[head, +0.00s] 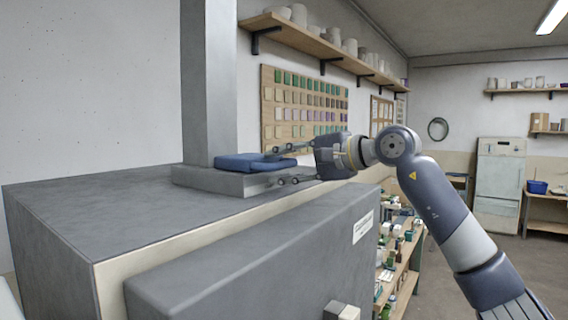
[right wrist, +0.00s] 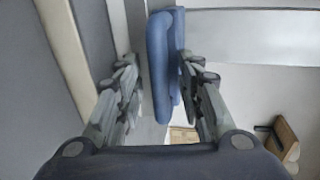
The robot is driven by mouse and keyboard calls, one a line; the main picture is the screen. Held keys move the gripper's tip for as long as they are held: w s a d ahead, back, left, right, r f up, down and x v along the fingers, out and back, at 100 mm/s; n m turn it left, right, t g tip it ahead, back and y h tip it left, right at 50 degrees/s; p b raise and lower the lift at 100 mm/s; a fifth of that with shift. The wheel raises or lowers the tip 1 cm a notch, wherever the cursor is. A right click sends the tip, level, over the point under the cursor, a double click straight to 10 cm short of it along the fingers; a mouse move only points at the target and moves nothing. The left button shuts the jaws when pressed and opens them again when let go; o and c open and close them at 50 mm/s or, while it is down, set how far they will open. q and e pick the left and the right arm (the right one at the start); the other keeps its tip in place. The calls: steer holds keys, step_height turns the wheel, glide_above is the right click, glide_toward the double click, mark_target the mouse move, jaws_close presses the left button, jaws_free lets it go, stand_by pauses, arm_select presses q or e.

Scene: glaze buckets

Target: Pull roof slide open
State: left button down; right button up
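The roof slide (head: 252,162) is a flat blue piece with a rounded edge. It lies on a grey block (head: 225,181) at the foot of a square grey column (head: 208,85) on a large grey box. My right gripper (head: 284,165) reaches in from the right, one finger above the slide's level and one below. In the right wrist view the blue slide (right wrist: 162,65) stands between the spread fingers (right wrist: 160,85). There is a gap to the left finger; the right finger is close, and I cannot tell whether it touches. My left gripper is not in view.
The grey box (head: 95,205) has a thick front panel (head: 260,255) with a white label. A shelf of pots (head: 320,45) and a board of colour samples (head: 303,104) are on the wall behind. Shelves with bottles (head: 395,260) stand beyond the box. Floor is open at the right.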

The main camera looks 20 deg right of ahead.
steer(key=c, duration=0.8)
jaws_close()
steer(key=shift+s+d, duration=0.1)
steer(key=s+d, duration=0.1)
steer(key=s, duration=0.1)
steer(key=s+d+b, duration=0.1)
steer(key=s+d, duration=0.1)
steer(key=shift+f, duration=0.1)
steer(key=shift+s+d+b, duration=0.2)
steer(key=shift+b, duration=0.1)
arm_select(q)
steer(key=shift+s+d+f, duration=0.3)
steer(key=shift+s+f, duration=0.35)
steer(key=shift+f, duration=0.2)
arm_select(e)
steer(key=shift+w+a, duration=0.1)
steer(key=o, duration=0.8)
jaws_free()
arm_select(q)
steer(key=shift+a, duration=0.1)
